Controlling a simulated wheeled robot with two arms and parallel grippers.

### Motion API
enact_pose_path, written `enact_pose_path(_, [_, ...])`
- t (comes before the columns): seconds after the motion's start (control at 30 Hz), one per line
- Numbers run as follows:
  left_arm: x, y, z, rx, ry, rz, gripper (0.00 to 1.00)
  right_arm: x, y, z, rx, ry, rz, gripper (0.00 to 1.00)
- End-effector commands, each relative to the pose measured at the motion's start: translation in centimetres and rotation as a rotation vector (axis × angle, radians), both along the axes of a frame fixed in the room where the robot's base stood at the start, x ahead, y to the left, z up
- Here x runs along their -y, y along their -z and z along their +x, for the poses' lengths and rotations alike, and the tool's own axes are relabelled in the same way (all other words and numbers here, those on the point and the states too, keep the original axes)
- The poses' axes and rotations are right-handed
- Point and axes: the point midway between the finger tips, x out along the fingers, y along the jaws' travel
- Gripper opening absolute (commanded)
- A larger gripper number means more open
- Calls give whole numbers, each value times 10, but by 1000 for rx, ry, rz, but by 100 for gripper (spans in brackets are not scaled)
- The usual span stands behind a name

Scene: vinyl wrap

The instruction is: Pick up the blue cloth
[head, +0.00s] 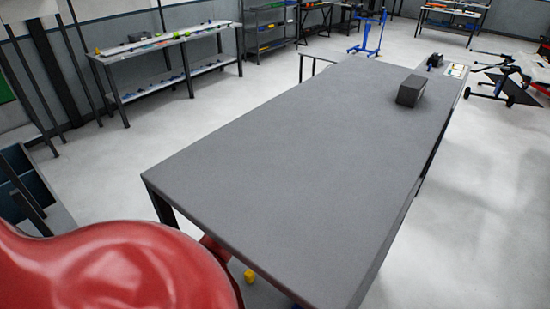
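I cannot make out a blue cloth in the head view. The long grey table top (290,160) has no cloth on it that I can see. Neither of my grippers is in view, so I cannot see their state or what they hold.
A glossy red curved surface (120,270) fills the lower left, close to the table's near corner. A dark grey block (411,90) lies toward the table's far end. A shelf bench (165,45) with small coloured items stands at the back left. Pale floor (490,210) is clear at right.

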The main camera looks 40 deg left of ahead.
Motion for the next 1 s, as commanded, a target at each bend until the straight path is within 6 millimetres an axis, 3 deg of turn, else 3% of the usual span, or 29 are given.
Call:
enact_pose_path(0.17, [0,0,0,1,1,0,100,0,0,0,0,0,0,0])
enact_pose_path(0.5, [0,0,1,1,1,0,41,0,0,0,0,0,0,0])
enact_pose_path(0.6, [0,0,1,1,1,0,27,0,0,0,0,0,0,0])
enact_pose_path(1.0, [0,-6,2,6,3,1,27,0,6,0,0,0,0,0])
